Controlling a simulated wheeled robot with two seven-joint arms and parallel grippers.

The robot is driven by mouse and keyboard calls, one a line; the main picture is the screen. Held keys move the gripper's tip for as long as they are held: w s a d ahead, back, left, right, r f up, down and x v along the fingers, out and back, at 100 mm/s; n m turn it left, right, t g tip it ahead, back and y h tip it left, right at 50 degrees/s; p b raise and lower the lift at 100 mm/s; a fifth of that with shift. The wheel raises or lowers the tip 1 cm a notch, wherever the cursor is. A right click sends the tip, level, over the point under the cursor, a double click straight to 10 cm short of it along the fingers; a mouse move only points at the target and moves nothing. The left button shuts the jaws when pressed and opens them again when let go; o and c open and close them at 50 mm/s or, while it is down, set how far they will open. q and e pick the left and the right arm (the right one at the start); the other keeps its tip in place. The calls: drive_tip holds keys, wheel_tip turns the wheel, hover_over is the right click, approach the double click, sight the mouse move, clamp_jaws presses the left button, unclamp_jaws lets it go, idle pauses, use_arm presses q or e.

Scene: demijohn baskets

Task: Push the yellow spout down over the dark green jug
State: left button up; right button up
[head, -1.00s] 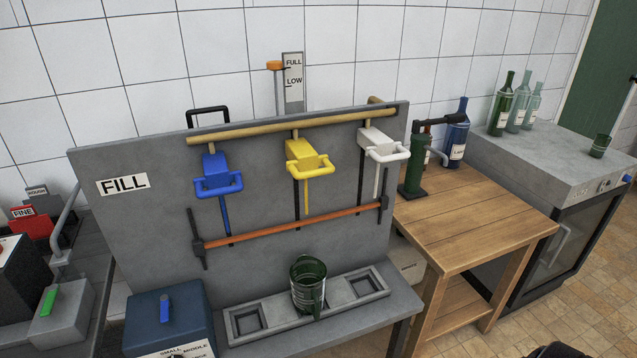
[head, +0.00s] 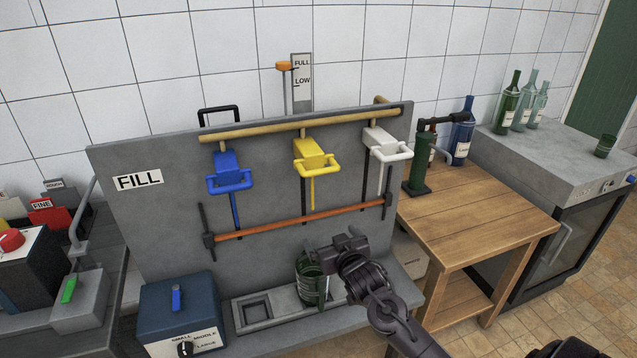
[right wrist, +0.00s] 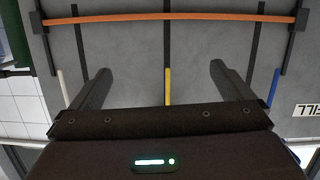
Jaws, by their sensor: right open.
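The yellow spout (head: 316,153) hangs on the grey FILL panel between the blue and white spouts, its handle loop facing out and a thin yellow tube running down. The dark green jug (head: 306,266) stands on the tray below it, with its right side partly hidden by my right gripper (head: 342,246). My right gripper is raised in front of the panel, below the yellow spout and apart from it. In the right wrist view its two fingers (right wrist: 160,72) are spread and empty, with the end of the yellow tube (right wrist: 167,87) showing between them. My left gripper is not in view.
A blue spout (head: 230,171) and a white spout (head: 386,145) flank the yellow one. An orange bar (head: 280,225) crosses the panel below them. A blue box (head: 180,310) with a dial stands left of the tray (head: 280,307). A wooden table (head: 470,215) stands right.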

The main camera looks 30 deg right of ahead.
sight(322, 173)
drive_tip(key=r+t, duration=0.1)
drive_tip(key=r, duration=0.4)
drive_tip(key=r+t, duration=0.1)
drive_tip(key=r, duration=0.5)
drive_tip(key=a+r+t, duration=0.1)
drive_tip(key=r, duration=0.5)
drive_tip(key=shift+s+a+m+h, duration=0.1)
drive_tip(key=shift+s+m+h, duration=0.2)
drive_tip(key=shift+w+r+p, duration=0.15)
drive_tip(key=shift+w+p, duration=0.15)
drive_tip(key=shift+p, duration=0.1)
drive_tip(key=p+x, duration=0.1)
drive_tip(key=x, duration=0.6)
drive_tip(key=shift+p, duration=0.35)
drive_tip(key=c, duration=1.1)
wheel_tip(322, 173, down, 23)
drive_tip(key=b, duration=1.1)
